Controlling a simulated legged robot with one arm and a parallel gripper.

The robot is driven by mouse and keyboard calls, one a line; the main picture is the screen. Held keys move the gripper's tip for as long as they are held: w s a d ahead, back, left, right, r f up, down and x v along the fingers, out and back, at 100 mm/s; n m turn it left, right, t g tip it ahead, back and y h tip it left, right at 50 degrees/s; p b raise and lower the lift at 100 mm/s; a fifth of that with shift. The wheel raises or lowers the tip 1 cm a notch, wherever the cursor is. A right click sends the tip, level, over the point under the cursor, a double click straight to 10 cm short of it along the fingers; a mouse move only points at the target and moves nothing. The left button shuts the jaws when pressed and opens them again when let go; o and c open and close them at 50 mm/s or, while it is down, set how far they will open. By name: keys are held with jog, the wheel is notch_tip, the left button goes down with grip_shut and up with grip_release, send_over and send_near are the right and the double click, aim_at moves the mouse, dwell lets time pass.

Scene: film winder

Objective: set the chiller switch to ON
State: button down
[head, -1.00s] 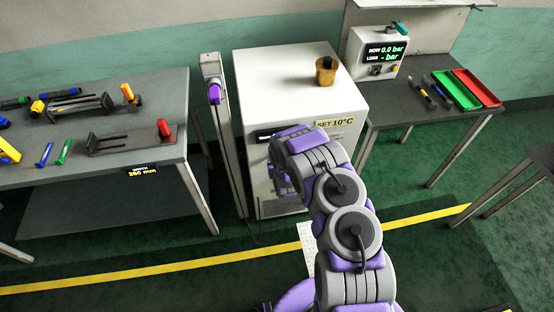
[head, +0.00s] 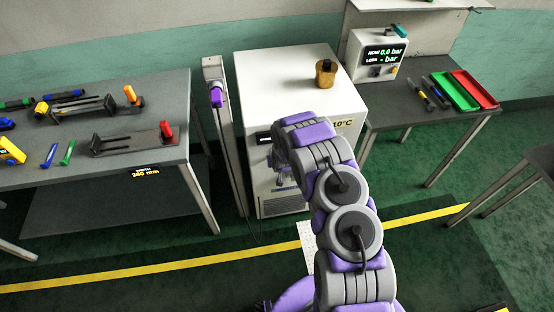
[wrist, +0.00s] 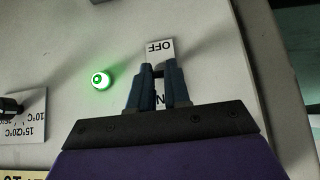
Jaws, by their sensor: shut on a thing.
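The chiller (head: 275,85) is a white cabinet in the middle of the head view, and its front panel (wrist: 80,40) fills much of the wrist view. The switch plate (wrist: 160,46) shows OFF upside down at its upper end. Part of ON shows between my fingers at the lower end. My gripper (wrist: 161,72) is shut on the chiller switch, whose lever is mostly hidden between the blue fingers, so its exact position is hard to read. A round green lamp (wrist: 99,79) beside the plate glows. In the head view my arm hides the switch.
A temperature dial (wrist: 10,107) sits at the left of the wrist view. A brown bottle (head: 325,73) stands on the chiller. A tool bench (head: 110,165) is at left, and a side table (head: 400,110) with a pressure unit (head: 378,50) and green and red trays is at right.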

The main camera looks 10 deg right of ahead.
jog(key=shift+w+r, duration=0.15)
jog(key=shift+w, duration=0.05)
jog(key=c, duration=1.1)
grip_release()
jog(key=shift+s, duration=0.1)
jog(key=p+v, duration=0.2)
jog(key=v, duration=1.5)
jog(key=shift+s+p, duration=0.1)
jog(key=shift+p, duration=0.2)
